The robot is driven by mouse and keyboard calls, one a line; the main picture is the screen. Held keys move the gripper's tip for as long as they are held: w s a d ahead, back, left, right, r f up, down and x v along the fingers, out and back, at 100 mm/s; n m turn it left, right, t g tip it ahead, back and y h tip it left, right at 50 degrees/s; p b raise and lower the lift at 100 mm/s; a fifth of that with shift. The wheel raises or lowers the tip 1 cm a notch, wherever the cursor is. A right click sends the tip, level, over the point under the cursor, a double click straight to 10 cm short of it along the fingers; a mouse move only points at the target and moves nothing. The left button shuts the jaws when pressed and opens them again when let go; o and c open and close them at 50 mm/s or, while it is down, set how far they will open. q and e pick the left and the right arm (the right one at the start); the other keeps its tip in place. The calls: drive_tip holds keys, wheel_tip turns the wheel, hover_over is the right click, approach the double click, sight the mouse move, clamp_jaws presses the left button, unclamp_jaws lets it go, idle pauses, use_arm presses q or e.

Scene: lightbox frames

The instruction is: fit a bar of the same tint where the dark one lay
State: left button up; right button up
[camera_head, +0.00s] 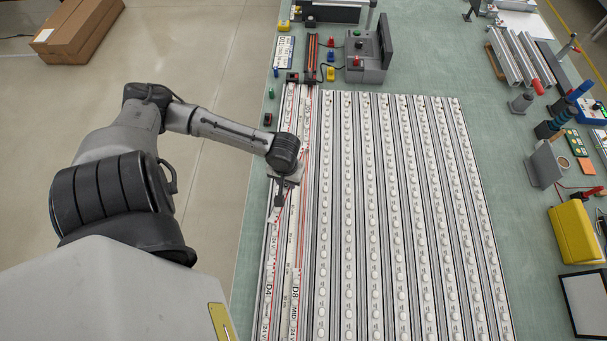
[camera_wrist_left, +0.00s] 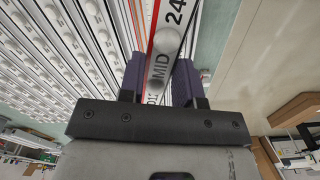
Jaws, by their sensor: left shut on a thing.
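My left gripper (camera_head: 281,196) is over the left edge of the lightbox frame (camera_head: 400,97). In the left wrist view its two purple fingers (camera_wrist_left: 160,82) are shut on a white bar (camera_wrist_left: 169,42) printed "MID" and "24". In the head view two long white strips with print, "D4" (camera_head: 268,291) and "D8" (camera_head: 293,294), run along the frame's left side, with red lines beside them. I cannot tell which of them is the held bar, or whether it is seated. Several rows of white round lenses (camera_head: 375,210) fill the rest of the frame. My right gripper is not in view.
A grey device with a dark screen (camera_head: 372,55) and a black and orange tool (camera_head: 311,58) stand beyond the frame's far end. Metal profiles (camera_head: 518,60) and a yellow case (camera_head: 575,233) lie on the green table at the right. A cardboard box (camera_head: 78,30) is on the floor.

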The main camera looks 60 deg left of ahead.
use_arm(q)
drive_tip(key=s+a+f+n+b, duration=0.25)
drive_tip(key=a+f, duration=0.25)
drive_tip(key=a, duration=0.3)
drive_tip(key=w+d+f, duration=0.2)
drive_tip(key=d, duration=0.1)
drive_tip(key=w+d+f+b, duration=0.1)
drive_tip(key=w+d+f, duration=0.1)
drive_tip(key=d, duration=0.1)
drive_tip(key=w+d+f, duration=0.2)
drive_tip(key=w+d, duration=0.1)
drive_tip(key=shift+f, duration=0.1)
drive_tip(key=shift+s+f, duration=0.1)
drive_tip(key=shift+f, duration=1.95)
drive_tip(key=o, duration=1)
